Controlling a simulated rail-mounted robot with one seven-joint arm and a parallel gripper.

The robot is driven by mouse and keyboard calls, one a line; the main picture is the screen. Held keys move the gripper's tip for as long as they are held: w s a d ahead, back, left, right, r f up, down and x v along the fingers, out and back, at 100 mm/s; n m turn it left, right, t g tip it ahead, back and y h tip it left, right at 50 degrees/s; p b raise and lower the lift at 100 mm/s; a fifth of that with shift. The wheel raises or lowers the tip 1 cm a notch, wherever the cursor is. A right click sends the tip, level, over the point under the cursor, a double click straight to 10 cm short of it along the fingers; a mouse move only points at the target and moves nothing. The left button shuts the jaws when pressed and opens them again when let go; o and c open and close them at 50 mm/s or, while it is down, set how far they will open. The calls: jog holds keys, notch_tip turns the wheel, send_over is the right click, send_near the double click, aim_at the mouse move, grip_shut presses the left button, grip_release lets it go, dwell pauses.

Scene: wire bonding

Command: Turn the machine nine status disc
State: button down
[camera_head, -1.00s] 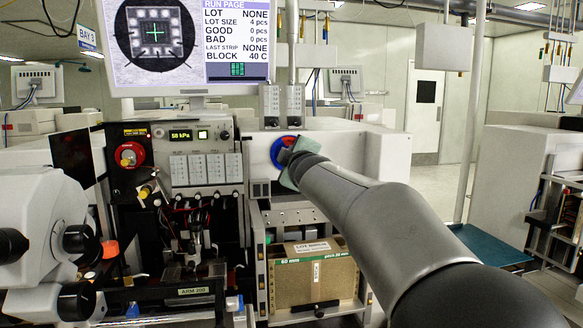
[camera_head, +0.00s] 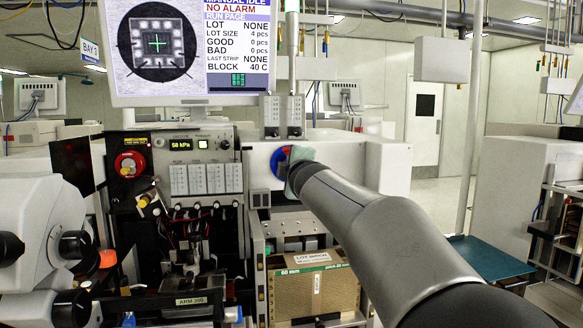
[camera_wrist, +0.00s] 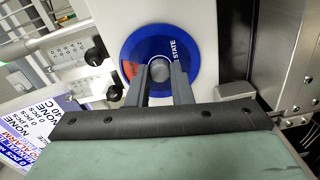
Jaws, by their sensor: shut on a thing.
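The status disc (camera_head: 278,163) is a blue round dial on the white front of the machine, partly hidden in the head view behind the end of my arm. In the wrist view the disc (camera_wrist: 190,50) shows the word STATE at its upper right and a red patch at its left. My gripper (camera_wrist: 160,72) has its two grey fingers shut on the grey knob (camera_wrist: 160,73) at the disc's centre. In the head view the fingers are hidden by my wrist.
The monitor (camera_head: 187,45) hangs at upper left. A red knob (camera_head: 128,163) and a pressure display (camera_head: 180,145) sit left of the disc. A brown lot box (camera_head: 315,290) stands below. A microscope-like white unit (camera_head: 40,225) fills the left edge.

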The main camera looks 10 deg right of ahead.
jog(key=c, duration=1.3)
grip_release()
jog(key=s+b, duration=0.1)
jog(key=s, duration=1.1)
jog(key=shift+b, duration=0.3)
jog(key=shift+d, duration=0.15)
